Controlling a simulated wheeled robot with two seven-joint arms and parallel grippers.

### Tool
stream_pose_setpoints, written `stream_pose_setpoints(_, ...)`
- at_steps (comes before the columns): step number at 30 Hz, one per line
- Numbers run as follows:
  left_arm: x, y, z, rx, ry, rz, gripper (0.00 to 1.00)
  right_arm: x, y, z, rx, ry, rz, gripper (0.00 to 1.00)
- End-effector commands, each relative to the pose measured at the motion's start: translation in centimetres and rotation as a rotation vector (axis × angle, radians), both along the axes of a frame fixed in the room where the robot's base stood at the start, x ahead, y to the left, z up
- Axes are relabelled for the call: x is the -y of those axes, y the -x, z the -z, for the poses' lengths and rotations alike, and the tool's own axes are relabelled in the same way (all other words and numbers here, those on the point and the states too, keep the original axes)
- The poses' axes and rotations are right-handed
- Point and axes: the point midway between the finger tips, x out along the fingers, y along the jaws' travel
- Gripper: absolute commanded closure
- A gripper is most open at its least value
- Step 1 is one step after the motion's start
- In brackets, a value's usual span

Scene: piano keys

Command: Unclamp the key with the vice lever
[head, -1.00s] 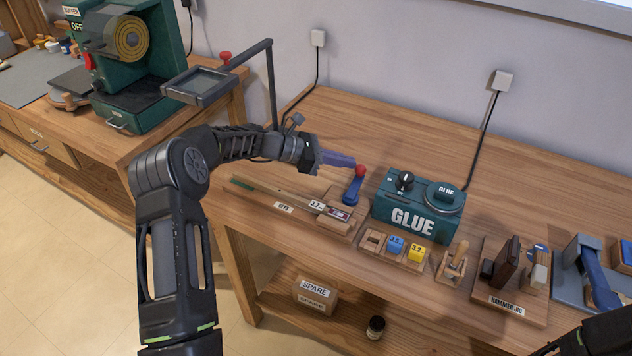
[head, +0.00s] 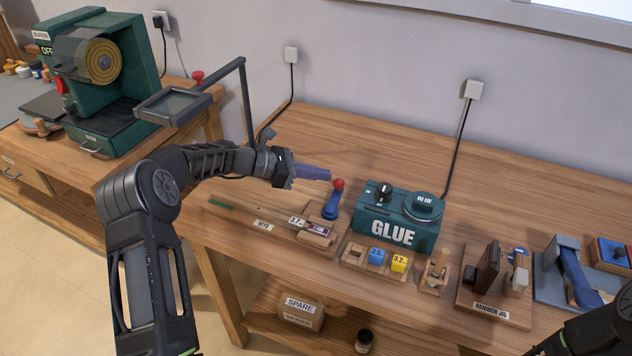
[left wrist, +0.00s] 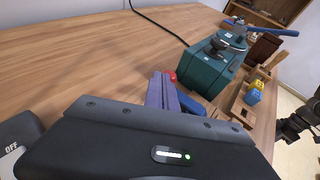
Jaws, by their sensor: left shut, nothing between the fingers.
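The vice lever is a blue arm (head: 331,205) with a red knob (head: 338,184), raised beside the small wooden vice (head: 316,239) on the workbench. The key's pale strip with a "3.7" label (head: 296,221) lies at the vice. My left gripper (head: 328,174) is shut and empty, its purple-blue fingers close beside the knob. In the left wrist view the fingers (left wrist: 162,92) partly overlap the red knob (left wrist: 173,75) and the blue lever (left wrist: 190,104); I cannot tell whether they touch. My right gripper is outside the head view; only part of that arm shows at lower right.
A green glue box (head: 395,215) stands just right of the lever. Blue (head: 377,256) and yellow (head: 399,263) blocks sit in front of it. A hammer jig (head: 490,306) is farther right. A buffer (head: 100,70) stands at left. The bench behind the lever is clear.

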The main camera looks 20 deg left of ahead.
Motion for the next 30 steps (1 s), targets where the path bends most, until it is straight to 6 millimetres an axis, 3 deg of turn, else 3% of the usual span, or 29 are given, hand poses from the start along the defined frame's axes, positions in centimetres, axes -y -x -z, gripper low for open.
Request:
stream_pose_setpoints(6, -3.1, 1.9, -1.1, -0.001, -0.004, -0.006, 1.0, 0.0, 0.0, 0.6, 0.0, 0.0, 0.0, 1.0)
stream_pose_setpoints(11, -4.6, 2.9, -1.7, -0.002, -0.005, -0.006, 1.0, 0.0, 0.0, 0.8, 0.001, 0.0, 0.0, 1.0)
stream_pose_setpoints(30, -5.0, 3.1, -1.9, -0.003, -0.005, -0.006, 1.0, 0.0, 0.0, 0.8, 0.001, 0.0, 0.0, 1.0)
